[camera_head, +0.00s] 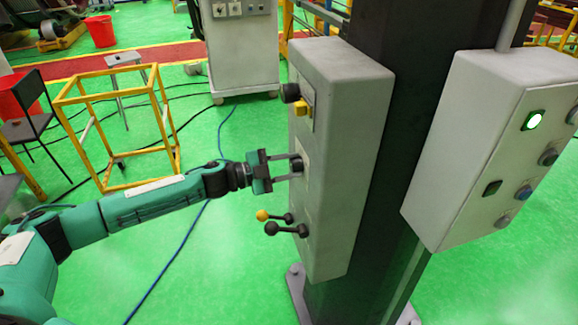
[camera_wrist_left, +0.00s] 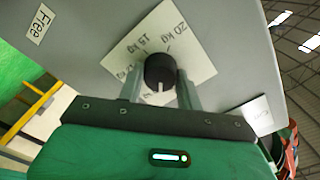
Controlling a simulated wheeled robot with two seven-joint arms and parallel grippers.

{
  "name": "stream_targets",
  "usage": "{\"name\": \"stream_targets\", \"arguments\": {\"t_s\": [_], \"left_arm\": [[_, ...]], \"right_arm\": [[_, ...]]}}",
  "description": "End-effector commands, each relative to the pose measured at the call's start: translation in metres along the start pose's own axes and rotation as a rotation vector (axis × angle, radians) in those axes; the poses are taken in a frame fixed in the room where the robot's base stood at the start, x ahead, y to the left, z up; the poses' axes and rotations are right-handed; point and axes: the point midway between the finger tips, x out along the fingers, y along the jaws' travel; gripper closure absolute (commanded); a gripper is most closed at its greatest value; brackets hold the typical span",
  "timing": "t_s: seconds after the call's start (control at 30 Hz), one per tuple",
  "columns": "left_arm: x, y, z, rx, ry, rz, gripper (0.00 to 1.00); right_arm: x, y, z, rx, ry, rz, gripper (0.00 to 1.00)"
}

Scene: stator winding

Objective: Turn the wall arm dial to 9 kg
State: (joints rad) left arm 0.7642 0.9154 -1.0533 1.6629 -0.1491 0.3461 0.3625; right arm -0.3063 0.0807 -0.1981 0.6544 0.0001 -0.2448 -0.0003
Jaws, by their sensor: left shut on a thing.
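The wall arm dial (camera_wrist_left: 159,71) is a round black knob with a pale pointer line on a white plate (camera_wrist_left: 190,45) in the left wrist view. The plate reads 20 kg and 15 kg; another marking at its left is partly hidden by a finger. The pale line points down toward my gripper. In the head view the dial (camera_head: 297,164) sits on the left face of the grey control box (camera_head: 340,130). My left gripper (camera_head: 297,166) reaches it from the left. Its fingers (camera_wrist_left: 160,90) are shut on the dial, one on each side. My right gripper is not in view.
Below the dial are levers with a yellow knob (camera_head: 262,215) and a black knob (camera_head: 271,228). Above it is a black and yellow switch (camera_head: 300,106). A second grey box (camera_head: 470,150) with buttons is at right. A yellow frame (camera_head: 118,125) stands at left.

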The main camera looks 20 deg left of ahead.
Motion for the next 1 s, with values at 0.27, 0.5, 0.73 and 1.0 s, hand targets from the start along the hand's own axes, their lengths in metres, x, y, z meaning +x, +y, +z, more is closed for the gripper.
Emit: {"name": "stream_targets", "arguments": {"t_s": [0.27, 0.5, 0.73, 1.0], "left_arm": [[0.000, 0.002, 0.001, 0.220, 0.000, 0.000, 0.87], [0.000, 0.002, 0.001, 0.341, 0.000, 0.000, 0.87], [0.000, 0.002, 0.000, 0.394, 0.001, 0.001, 0.87], [0.000, 0.002, 0.000, 0.407, 0.001, 0.002, 0.87]], "right_arm": [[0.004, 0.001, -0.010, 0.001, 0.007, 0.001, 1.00], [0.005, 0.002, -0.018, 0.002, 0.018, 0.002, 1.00], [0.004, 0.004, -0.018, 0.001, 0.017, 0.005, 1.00], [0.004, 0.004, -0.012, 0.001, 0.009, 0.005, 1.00]]}}
